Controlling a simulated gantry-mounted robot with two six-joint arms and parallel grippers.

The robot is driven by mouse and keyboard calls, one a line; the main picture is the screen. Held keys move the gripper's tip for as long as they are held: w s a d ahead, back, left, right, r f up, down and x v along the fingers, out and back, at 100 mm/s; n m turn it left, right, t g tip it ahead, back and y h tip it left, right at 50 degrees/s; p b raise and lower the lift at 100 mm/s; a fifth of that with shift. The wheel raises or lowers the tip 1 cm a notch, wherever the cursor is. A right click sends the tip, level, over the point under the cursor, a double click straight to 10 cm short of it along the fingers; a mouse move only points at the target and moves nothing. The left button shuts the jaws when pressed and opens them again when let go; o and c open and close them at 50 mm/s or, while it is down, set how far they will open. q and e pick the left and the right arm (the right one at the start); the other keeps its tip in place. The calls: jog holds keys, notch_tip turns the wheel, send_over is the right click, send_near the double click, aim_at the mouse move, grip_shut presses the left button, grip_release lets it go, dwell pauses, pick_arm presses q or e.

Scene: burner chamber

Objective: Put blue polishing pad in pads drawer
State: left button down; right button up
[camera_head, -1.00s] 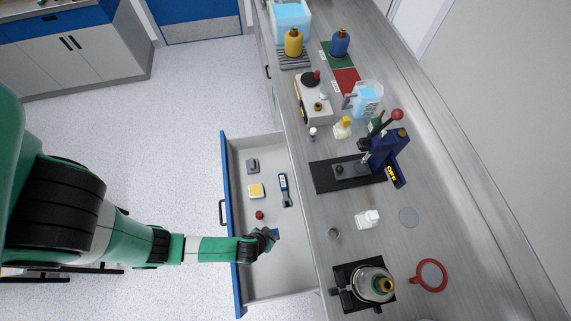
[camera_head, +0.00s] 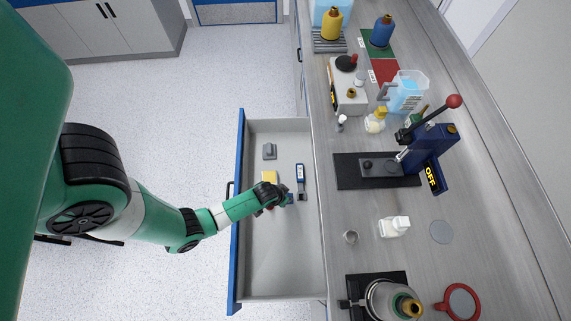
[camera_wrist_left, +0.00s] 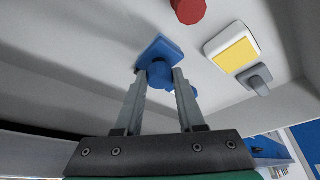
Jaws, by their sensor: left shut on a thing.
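The blue polishing pad (camera_wrist_left: 158,50) is a small square plate with a round knob. My left gripper (camera_wrist_left: 160,80) is shut on the knob in the left wrist view. In the head view my left gripper (camera_head: 280,196) is over the open drawer (camera_head: 280,255), and a bit of the blue pad (camera_head: 290,199) shows at its tip. The drawer has grey inside walls and a blue front. I cannot tell whether the pad touches the drawer floor. My right gripper is not in view.
In the drawer are a grey pad (camera_head: 269,152), a yellow pad (camera_head: 269,177), a blue-and-grey tool (camera_head: 300,180) and a red knobbed thing (camera_wrist_left: 188,9). The drawer's near part is clear. The bench (camera_head: 390,265) alongside carries a press (camera_head: 425,150) and bottles.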

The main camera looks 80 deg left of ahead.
pick_arm(q)
jog(key=shift+a+f, duration=0.15)
jog(key=shift+f, duration=0.15)
jog(key=shift+w+f+b, duration=0.1)
jog(key=shift+f+b, duration=0.8)
jog(key=shift+f, duration=0.6)
jog(key=shift+f, duration=0.25)
jog(key=c, duration=0.5)
grip_release()
jog(key=shift+r, duration=0.1)
